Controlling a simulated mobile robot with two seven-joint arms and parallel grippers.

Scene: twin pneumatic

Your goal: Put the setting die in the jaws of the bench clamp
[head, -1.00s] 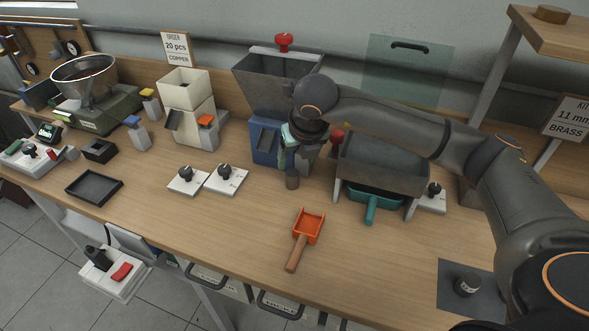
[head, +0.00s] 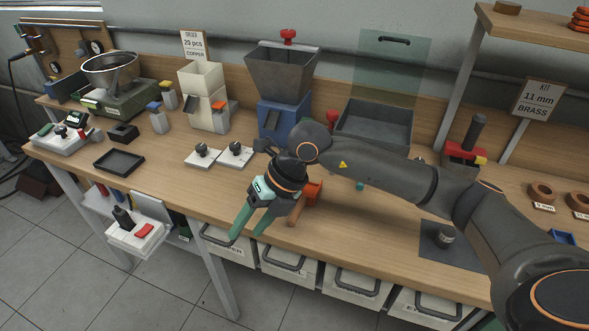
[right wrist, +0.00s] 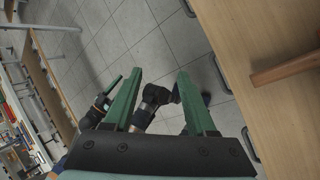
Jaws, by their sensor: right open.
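A short dark cylinder (head: 445,238), which looks like the setting die, stands on a dark mat (head: 432,255) near the front edge at the right. A red block with a yellow part (head: 462,152) and a dark upright post stands farther back; it may be the bench clamp, though its jaws cannot be made out. My right gripper (head: 247,232) is open and empty, pointing down past the table's front edge, well left of the cylinder. In the right wrist view its two green fingers (right wrist: 160,75) are apart over floor. A smaller green finger-like part there may be my left gripper (right wrist: 112,90).
A blue hopper machine (head: 280,118) and a grey tray (head: 372,125) stand at the back. Brown rings (head: 540,193) lie at the right. Drawers hang below the front edge.

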